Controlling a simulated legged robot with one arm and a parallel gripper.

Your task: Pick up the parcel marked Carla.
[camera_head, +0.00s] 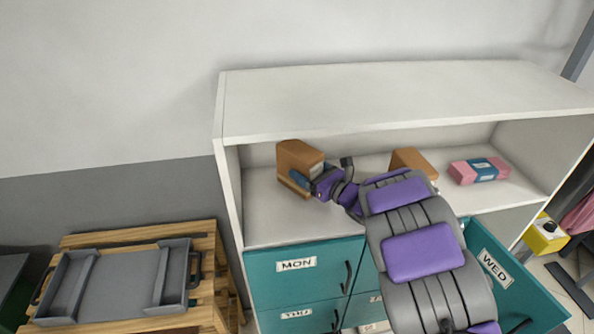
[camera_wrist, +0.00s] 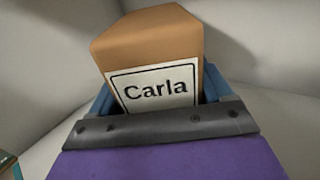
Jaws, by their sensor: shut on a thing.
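The parcel marked Carla (camera_head: 299,159) is a brown box in the left part of the open shelf in the head view. In the wrist view the parcel (camera_wrist: 150,48) fills the middle, and its white label reads "Carla". My gripper (camera_head: 300,181) is shut on the parcel, with a blue finger showing on each side of it in the wrist view (camera_wrist: 160,98). The parcel looks slightly tilted. I cannot tell whether its underside touches the shelf board.
The white shelf (camera_head: 275,222) has a side wall left of the parcel and a top board above it. A second brown box (camera_head: 412,158) and a pink parcel (camera_head: 480,171) stand to the right. The WED drawer (camera_head: 510,285) is open below. A grey tray (camera_head: 120,283) lies on a wooden stand at left.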

